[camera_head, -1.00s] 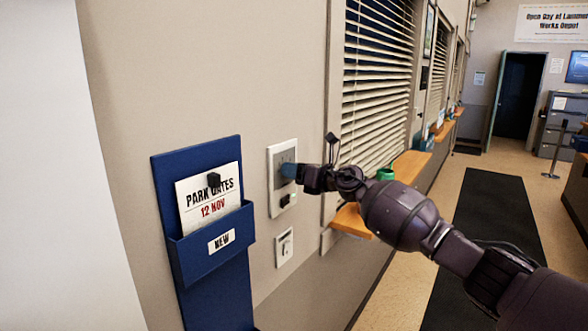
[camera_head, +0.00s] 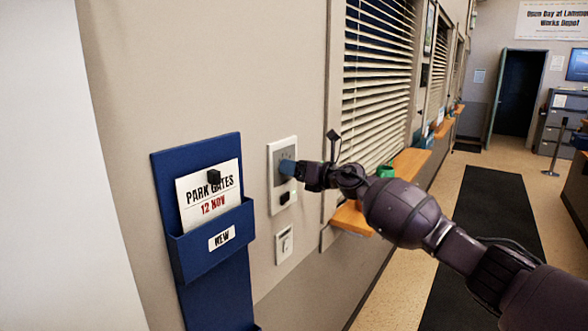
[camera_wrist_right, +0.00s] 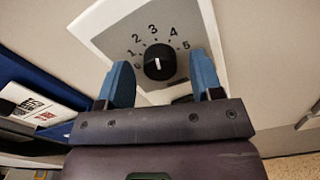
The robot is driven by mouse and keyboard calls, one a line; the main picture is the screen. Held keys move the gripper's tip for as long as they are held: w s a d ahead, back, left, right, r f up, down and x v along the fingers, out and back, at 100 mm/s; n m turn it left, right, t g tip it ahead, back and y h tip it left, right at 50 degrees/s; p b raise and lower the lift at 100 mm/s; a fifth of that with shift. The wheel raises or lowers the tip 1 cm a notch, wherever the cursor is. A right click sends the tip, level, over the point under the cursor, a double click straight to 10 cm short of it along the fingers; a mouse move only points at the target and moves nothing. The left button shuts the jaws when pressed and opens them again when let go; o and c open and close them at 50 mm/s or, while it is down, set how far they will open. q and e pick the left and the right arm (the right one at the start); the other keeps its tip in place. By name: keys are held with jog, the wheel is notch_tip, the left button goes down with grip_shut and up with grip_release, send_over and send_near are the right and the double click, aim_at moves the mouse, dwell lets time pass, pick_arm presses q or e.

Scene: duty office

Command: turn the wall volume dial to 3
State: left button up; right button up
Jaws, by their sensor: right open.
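The volume dial (camera_wrist_right: 159,62) is a round black knob on a grey face numbered 0 to 5 in the right wrist view. A white mark shows on the knob, but it is too small to read its number surely. The white wall plate (camera_head: 275,201) around it shows in the head view, where the dial is hidden behind my fingers. My right gripper (camera_wrist_right: 162,70) is open, its blue fingers on either side of the dial with gaps visible. In the head view its blue fingertips (camera_head: 287,168) are at the plate; contact cannot be told. My left gripper is out of view.
A small switch plate (camera_head: 284,244) is below the dial plate. A blue wall holder (camera_head: 168,205) with a card stands to the left. A wooden ledge (camera_head: 352,219) and window blinds (camera_head: 375,95) are to the right, near my arm.

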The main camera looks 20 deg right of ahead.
jog(key=b+v, duration=0.2)
jog(key=v, duration=0.8)
jog(key=shift+s, duration=0.2)
jog(key=shift+d, duration=0.2)
